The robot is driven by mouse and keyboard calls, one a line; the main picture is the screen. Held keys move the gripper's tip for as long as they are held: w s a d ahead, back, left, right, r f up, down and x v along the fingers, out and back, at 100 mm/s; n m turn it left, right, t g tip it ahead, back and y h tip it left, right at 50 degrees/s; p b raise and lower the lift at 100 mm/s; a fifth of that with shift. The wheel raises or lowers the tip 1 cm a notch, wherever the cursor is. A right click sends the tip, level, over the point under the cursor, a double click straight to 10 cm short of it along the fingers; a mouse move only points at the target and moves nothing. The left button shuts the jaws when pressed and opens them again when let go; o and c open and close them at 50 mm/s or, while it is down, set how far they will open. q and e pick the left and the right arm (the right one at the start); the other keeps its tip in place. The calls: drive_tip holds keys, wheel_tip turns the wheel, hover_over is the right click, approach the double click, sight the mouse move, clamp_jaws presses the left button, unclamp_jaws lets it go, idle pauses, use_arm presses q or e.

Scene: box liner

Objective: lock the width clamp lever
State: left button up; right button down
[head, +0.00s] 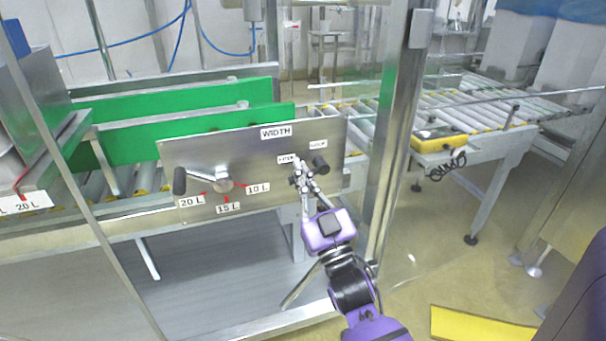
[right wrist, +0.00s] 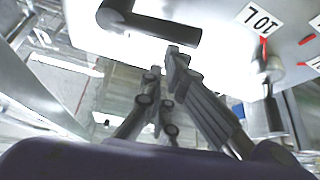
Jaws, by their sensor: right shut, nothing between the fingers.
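The metal panel marked WIDTH (head: 215,152) stands upright at the side of the conveyor. The clamp lever (head: 319,163) is a short black handle at the panel's right, between two small labels too blurred to read surely. In the right wrist view the lever (right wrist: 150,22) is a black bent bar at the top, its free end near my fingertips. My right gripper (head: 299,179) is shut and empty, just below and left of the lever in the head view. It also shows in the right wrist view (right wrist: 165,75). Contact with the lever cannot be told. My left gripper is out of view.
A crank (head: 222,182) with a black knob (head: 180,181) sits at the panel's left among 10 L, 15 L and 20 L marks. A metal post (head: 397,130) rises close right of the panel. Green guide boards (head: 180,135) stand behind.

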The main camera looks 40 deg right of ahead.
sight(293, 183)
drive_tip(key=shift+a+f+n+y+p, duration=0.1)
drive_tip(key=shift+f+n+y+p, duration=0.15)
drive_tip(key=shift+n+y, duration=0.3)
drive_tip(key=shift+a+f+n+y+p, duration=0.15)
drive_tip(key=shift+n+y+p, duration=0.15)
drive_tip(key=shift+n, duration=0.45)
drive_tip(key=f+n+y+p, duration=0.1)
drive_tip(key=n, duration=0.2)
drive_tip(key=d+f+n+g+y+p, duration=0.1)
drive_tip(key=f+n+y, duration=0.1)
drive_tip(key=n, duration=0.1)
drive_tip(key=f+n+y+p, duration=0.2)
drive_tip(key=shift+s+d+f+n+g+y, duration=0.15)
drive_tip(key=shift+f+n+g+y, duration=0.1)
drive_tip(key=shift+n+g, duration=0.15)
drive_tip(key=shift+s+d+f, duration=0.25)
drive_tip(key=shift+d+f, duration=0.65)
drive_tip(key=shift+d, duration=0.1)
